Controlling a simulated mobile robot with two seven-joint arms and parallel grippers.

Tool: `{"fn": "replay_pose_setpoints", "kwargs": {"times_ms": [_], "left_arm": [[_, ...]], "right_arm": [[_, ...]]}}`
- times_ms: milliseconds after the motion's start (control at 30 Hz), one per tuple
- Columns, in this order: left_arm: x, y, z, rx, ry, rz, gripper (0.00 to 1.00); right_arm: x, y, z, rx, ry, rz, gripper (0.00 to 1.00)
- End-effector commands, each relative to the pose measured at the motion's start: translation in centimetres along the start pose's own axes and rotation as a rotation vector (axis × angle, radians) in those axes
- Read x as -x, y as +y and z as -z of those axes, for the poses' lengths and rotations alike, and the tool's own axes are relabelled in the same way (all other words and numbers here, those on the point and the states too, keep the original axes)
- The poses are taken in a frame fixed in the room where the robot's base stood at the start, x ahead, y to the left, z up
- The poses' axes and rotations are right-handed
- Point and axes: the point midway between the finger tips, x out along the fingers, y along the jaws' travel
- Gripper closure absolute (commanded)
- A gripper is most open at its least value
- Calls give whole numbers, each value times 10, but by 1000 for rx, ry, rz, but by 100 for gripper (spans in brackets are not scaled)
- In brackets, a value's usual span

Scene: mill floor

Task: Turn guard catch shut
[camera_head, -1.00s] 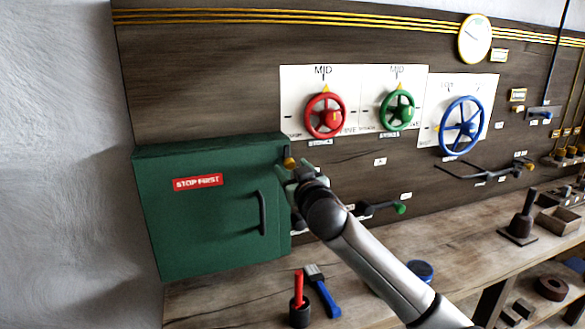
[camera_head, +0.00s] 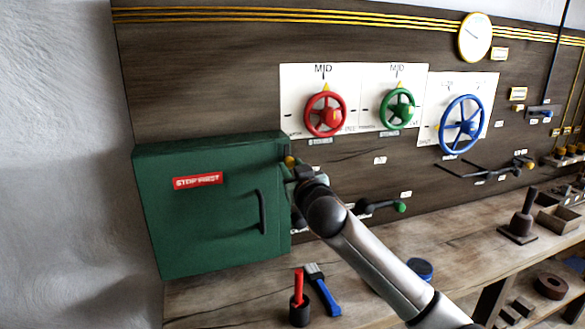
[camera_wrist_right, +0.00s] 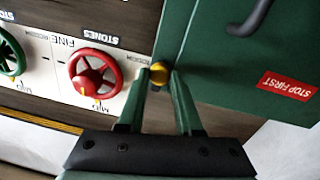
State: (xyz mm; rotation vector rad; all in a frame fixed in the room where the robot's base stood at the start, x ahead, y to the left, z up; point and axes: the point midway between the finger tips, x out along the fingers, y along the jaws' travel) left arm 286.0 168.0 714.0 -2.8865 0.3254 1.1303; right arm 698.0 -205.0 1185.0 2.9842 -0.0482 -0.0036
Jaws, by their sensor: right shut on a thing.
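The green guard box (camera_head: 215,235) is on the left in the head view, its door closed, with a red "STOP FIRST" label (camera_head: 198,181) and a dark handle (camera_head: 262,212). The guard catch, with a yellow knob (camera_head: 289,161), is at the door's upper right edge. A short dark part shows above the knob. My right gripper (camera_head: 291,169) is at the catch. In the right wrist view my right gripper (camera_wrist_right: 160,78) has its green fingertips on either side of the yellow knob (camera_wrist_right: 159,74), shut on it. The rest of the catch is mostly hidden. My left gripper is out of view.
A red handwheel (camera_head: 325,116), a green handwheel (camera_head: 397,109) and a blue handwheel (camera_head: 461,126) are on the board to the right. A green-knobbed lever (camera_head: 400,207) is below them. A brush (camera_head: 322,290) and a dark cup (camera_head: 299,312) are on the bench.

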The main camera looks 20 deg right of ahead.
Motion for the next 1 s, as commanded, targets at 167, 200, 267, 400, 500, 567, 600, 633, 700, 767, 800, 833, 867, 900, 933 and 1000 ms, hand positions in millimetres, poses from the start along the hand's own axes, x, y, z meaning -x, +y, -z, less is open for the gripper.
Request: {"fn": "replay_pose_setpoints", "kwargs": {"times_ms": [167,200,267,400,500,567,600,633,700,767,800,833,867,900,933,1000], "left_arm": [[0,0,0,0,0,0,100],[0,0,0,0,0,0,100],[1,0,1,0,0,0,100],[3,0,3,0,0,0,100],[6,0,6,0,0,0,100],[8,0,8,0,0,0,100],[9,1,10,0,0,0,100],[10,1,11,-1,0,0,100],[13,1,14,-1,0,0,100],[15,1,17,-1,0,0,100],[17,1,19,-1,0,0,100],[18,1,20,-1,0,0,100],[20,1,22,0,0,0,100],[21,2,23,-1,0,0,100],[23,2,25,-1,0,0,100],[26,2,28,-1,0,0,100]], "right_arm": [[0,0,0,1,-1,0,100],[0,0,0,4,-1,0,100],[0,0,0,10,0,0,100],[0,0,0,46,1,0,100],[0,0,1,95,5,-1,100],[0,0,1,133,7,-1,100],[0,0,1,161,8,-1,100],[0,0,0,184,9,-2,100],[0,0,1,244,13,-2,100],[0,0,1,297,17,-2,100],[0,0,1,336,18,-3,100],[0,0,1,365,20,-4,100],[0,0,1,394,22,-4,100],[0,0,1,432,25,-4,100],[0,1,1,460,27,-4,100],[0,1,1,527,31,-5,100]]}}
